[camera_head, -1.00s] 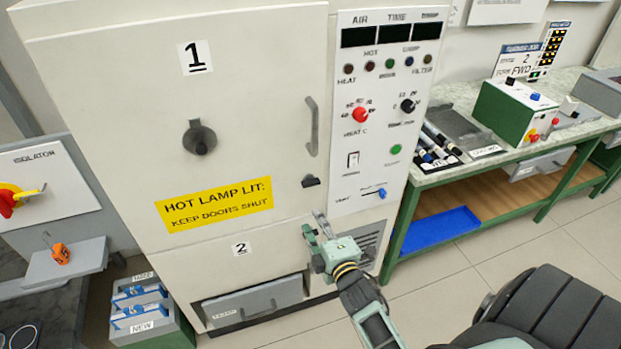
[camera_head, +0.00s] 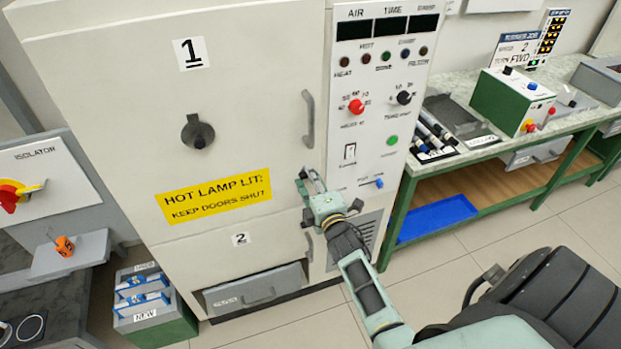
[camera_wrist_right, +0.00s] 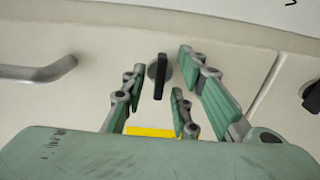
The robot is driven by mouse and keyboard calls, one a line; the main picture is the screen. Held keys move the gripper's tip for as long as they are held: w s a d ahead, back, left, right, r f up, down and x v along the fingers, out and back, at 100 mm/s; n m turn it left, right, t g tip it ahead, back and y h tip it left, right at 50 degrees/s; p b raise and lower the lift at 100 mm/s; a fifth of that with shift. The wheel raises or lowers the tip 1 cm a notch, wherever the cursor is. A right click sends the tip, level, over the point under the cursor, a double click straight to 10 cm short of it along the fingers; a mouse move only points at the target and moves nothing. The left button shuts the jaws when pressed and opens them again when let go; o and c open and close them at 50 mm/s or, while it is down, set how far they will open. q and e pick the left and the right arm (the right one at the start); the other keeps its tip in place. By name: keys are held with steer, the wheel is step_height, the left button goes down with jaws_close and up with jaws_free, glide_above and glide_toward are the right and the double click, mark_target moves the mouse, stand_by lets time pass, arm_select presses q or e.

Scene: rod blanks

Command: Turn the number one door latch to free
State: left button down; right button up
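The number one door (camera_head: 120,100) is the large upper cabinet door, marked by a "1" label (camera_head: 191,53), and looks closed. Its latch (camera_wrist_right: 158,75), a dark bar on a round base, shows in the right wrist view between and beyond the finger pairs. The bar lies up and down in that view. In the head view my right gripper hides the latch. My right gripper (camera_head: 304,197) is open and empty in front of the door's lower right edge; its spread fingers also show in the wrist view (camera_wrist_right: 160,85). I see no contact with the latch. My left gripper is out of view.
A grey door handle (camera_head: 308,118) stands out just above my right gripper. The control panel (camera_head: 375,215) with knobs and switches is close on the right. A round dark fitting (camera_head: 197,132) sits mid-door. The lower door (camera_head: 190,250) has a seam below the yellow sign (camera_head: 213,198).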

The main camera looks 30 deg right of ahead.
steer(key=shift+c, duration=0.4)
jaws_close()
steer(key=shift+m, duration=0.4)
steer(key=m, duration=1.7)
steer(key=shift+p, duration=0.4)
steer(key=shift+m, duration=0.3)
